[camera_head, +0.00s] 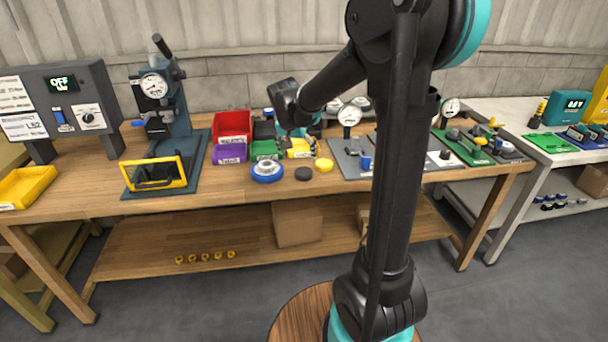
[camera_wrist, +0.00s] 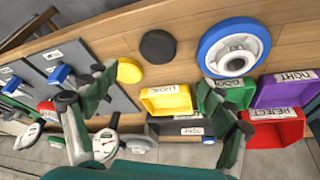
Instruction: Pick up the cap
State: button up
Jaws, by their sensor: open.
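Two small round cap-like pieces lie flat on the wooden bench: a black disc (camera_head: 304,173) and a yellow disc (camera_head: 323,165). I cannot tell which one is the cap. In the wrist view the black disc (camera_wrist: 157,46) and the yellow disc (camera_wrist: 130,70) lie beside each other, apart from my fingers. My gripper (camera_wrist: 162,88) is open and empty, its two fingers spread wide above the bench. In the head view it hangs behind the discs over the small bins, partly hidden.
A blue ring with a white hub (camera_head: 266,171) lies left of the black disc. Red (camera_head: 232,123), purple (camera_head: 230,153), green (camera_head: 265,150) and yellow (camera_head: 299,149) bins stand close behind. Grey plates with dial gauges (camera_head: 348,116) stand right. Bare wood lies in front.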

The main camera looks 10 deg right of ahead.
send_over(303, 171)
jog(key=s+a, duration=0.2)
jog(key=f, duration=0.5)
jog(key=shift+s+d+f, duration=0.1)
jog(key=shift+s+d, duration=0.1)
jog(key=shift+d, duration=0.05)
jog(key=shift+d+x, duration=0.2)
jog(key=shift+x, duration=2.4)
jog(key=shift+s, duration=0.1)
jog(key=c, duration=1.1)
